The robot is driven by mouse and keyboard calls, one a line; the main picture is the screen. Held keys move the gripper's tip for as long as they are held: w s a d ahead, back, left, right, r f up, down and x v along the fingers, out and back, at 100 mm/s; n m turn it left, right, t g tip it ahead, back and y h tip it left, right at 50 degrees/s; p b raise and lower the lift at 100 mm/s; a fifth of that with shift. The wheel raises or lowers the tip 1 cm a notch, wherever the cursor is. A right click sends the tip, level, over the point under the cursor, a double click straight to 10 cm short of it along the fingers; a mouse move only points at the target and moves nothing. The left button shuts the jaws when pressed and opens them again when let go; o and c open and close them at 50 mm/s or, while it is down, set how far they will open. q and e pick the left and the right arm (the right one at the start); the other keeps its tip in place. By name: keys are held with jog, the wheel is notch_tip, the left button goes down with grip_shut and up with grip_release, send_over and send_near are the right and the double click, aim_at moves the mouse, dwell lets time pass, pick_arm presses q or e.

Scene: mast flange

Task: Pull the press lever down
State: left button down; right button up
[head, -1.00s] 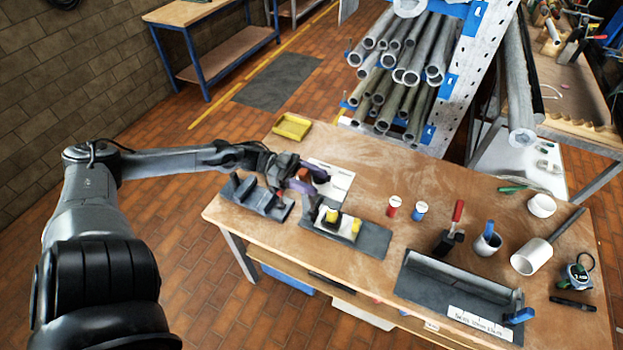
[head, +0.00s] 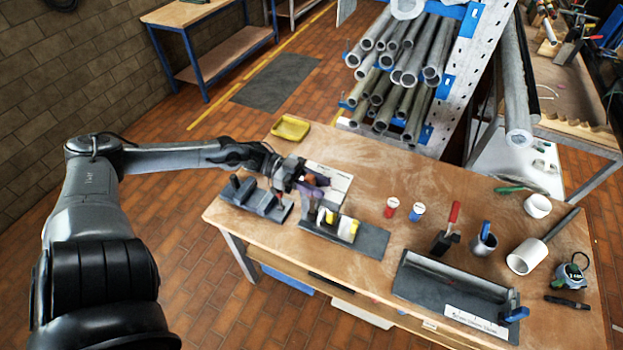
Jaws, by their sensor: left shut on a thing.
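My left gripper (head: 316,187) reaches in from the left over the workbench and is shut on what appears to be the press lever, mostly hidden by the fingers. The gripper is low, at the back left of this fixture. Its exact contact with the lever is too small to make out. My right gripper is not in view.
A grey fixture (head: 257,200) stands close left of the gripper. A yellow tray (head: 290,128) and a white sheet (head: 330,181) lie behind. Red (head: 391,207) and blue (head: 416,212) capped jars, a red-handled clamp (head: 454,213) and a long dark tray (head: 440,292) stand to the right.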

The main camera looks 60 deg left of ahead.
pick_arm(q)
jog(key=w+d+f+g+y+b, duration=0.1)
jog(key=w+d+g+y, duration=0.1)
jog(key=w+d+y, duration=0.1)
jog(key=shift+w+d+f+g+y, duration=0.25)
jog(key=shift+d+f+g+y, duration=0.2)
jog(key=shift+d, duration=0.55)
jog(key=c, duration=1.1)
grip_release()
jog(key=shift+o, duration=1.1)
jog(key=shift+d, duration=0.1)
jog(key=shift+r, duration=0.1)
